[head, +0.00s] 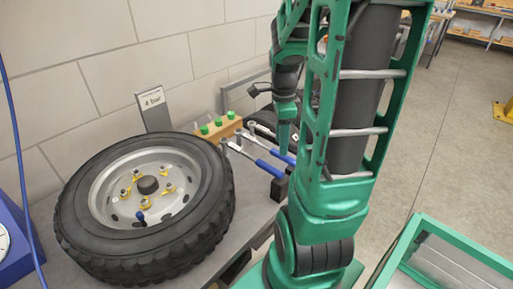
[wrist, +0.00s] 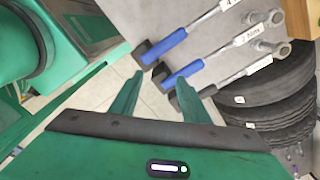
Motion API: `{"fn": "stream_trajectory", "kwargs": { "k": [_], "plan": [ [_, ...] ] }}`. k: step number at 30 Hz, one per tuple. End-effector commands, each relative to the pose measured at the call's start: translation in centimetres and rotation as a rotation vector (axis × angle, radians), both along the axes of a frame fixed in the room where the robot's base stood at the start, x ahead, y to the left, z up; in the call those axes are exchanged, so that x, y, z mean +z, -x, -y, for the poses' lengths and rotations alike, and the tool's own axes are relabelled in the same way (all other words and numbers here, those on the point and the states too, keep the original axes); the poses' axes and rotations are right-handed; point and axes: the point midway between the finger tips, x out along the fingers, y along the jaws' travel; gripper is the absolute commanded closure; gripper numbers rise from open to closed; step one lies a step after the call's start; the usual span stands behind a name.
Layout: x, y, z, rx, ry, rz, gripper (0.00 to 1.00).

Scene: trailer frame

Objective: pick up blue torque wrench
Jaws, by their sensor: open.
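Two wrenches with blue handles lie side by side on the grey bench. In the wrist view, the upper blue-handled wrench (wrist: 165,46) has a label that is partly legible. The lower blue-handled wrench (wrist: 184,75) has its handle just past my right fingertip. Their blue handles also show in the head view, the nearer one (head: 270,168) and the farther one (head: 282,157). I cannot tell which is the torque wrench. My gripper (wrist: 160,80) is open and empty, its fingertips short of the handles. In the head view my arm hides part of the scene.
A third tool with a dark handle and a white label (wrist: 259,66) lies beside the wrenches. Black blocks (wrist: 145,53) sit at the handle ends. A large tyred wheel (head: 145,195) fills the bench's left. A wooden block with green-topped items (head: 218,127) stands behind. Stacked tyres (wrist: 270,95) show too.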

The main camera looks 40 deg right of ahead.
Motion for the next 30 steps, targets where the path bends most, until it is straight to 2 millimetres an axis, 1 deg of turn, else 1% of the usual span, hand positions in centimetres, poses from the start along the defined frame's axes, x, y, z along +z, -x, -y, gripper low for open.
{"fn": "stream_trajectory", "kwargs": {
  "k": [1, 6, 9, 12, 17, 25, 30],
  "plan": [
    [-0.8, -0.5, 1.1, -0.115, -0.003, 0.000, 0.58],
    [-3.2, -2.1, 3.8, -0.487, -0.009, 0.019, 0.58],
    [-4.2, -2.8, 4.9, -0.642, -0.015, 0.027, 0.58],
    [-4.8, -3.1, 5.6, -0.744, -0.019, 0.032, 0.58],
    [-6.1, -3.4, 5.9, -0.806, -0.023, 0.034, 0.58],
    [-9.9, -3.3, 5.8, -0.806, -0.023, 0.032, 0.58],
    [-10.9, -3.3, 5.8, -0.805, -0.022, 0.033, 0.58]
  ]
}}
